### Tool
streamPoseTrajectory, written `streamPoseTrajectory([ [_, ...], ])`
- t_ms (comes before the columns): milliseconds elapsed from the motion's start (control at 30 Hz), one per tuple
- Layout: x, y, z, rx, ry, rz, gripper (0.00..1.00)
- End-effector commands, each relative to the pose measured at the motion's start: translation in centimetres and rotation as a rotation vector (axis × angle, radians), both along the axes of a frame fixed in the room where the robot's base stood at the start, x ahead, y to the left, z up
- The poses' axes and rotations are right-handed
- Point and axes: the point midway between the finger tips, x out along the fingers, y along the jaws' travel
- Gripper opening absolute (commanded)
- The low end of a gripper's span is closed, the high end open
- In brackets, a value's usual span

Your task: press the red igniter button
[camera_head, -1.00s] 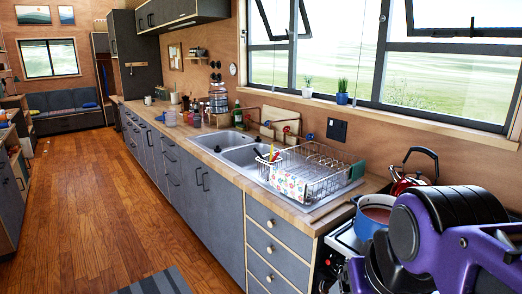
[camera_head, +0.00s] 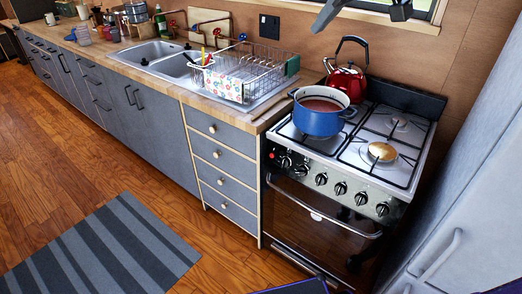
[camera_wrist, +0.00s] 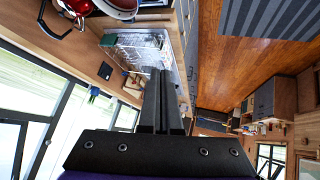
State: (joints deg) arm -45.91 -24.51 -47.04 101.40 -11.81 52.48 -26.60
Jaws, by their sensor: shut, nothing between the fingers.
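The stove (camera_head: 345,170) stands at the right of the head view, with a row of black knobs on its dark front panel. A tiny red spot, seemingly the igniter button (camera_head: 272,155), shows at the left end of that panel. My gripper (camera_wrist: 160,72) is shut and empty in the wrist view, its dark fingers side by side. It points toward the dish rack and counter, not at the stove panel. In the head view, a grey shape at the top edge may be part of it; I cannot tell. The button does not show in the wrist view.
A blue pot (camera_head: 318,122) and a red kettle (camera_head: 347,82) stand on the left burners. A wire dish rack (camera_head: 262,72) is on the counter left of the stove. A pale tall cabinet or fridge (camera_head: 465,215) stands right. Floor in front is open, with a striped rug (camera_head: 105,245).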

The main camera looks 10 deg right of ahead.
Motion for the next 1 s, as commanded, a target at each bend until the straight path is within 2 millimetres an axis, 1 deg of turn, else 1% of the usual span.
streamPoseTrajectory([
  [33,1.3,-0.5,0.7,-0.037,-0.017,0.014,0.0],
  [100,2.9,-1.6,2.0,-0.093,-0.04,0.026,0.0],
  [167,4.1,-2.5,3.1,-0.147,-0.059,0.036,0.0],
  [300,6.6,-4.1,6.2,-0.282,-0.107,0.055,0.0],
  [400,7.7,-4.8,8.5,-0.374,-0.136,0.062,0.0],
  [500,8.4,-5.3,10.7,-0.456,-0.163,0.066,0.0],
  [600,8.9,-5.2,12.8,-0.542,-0.185,0.07,0.0],
  [700,9.2,-3.8,14.7,-0.66,-0.194,0.076,0.0],
  [767,9.3,-2.7,15.2,-0.721,-0.187,0.079,0.0],
  [867,9.7,-0.5,14.9,-0.816,-0.164,0.089,0.0],
  [967,10.4,2.2,13.8,-0.913,-0.127,0.102,0.0],
  [1000,10.7,3.2,13.1,-0.956,-0.108,0.109,0.0],
])
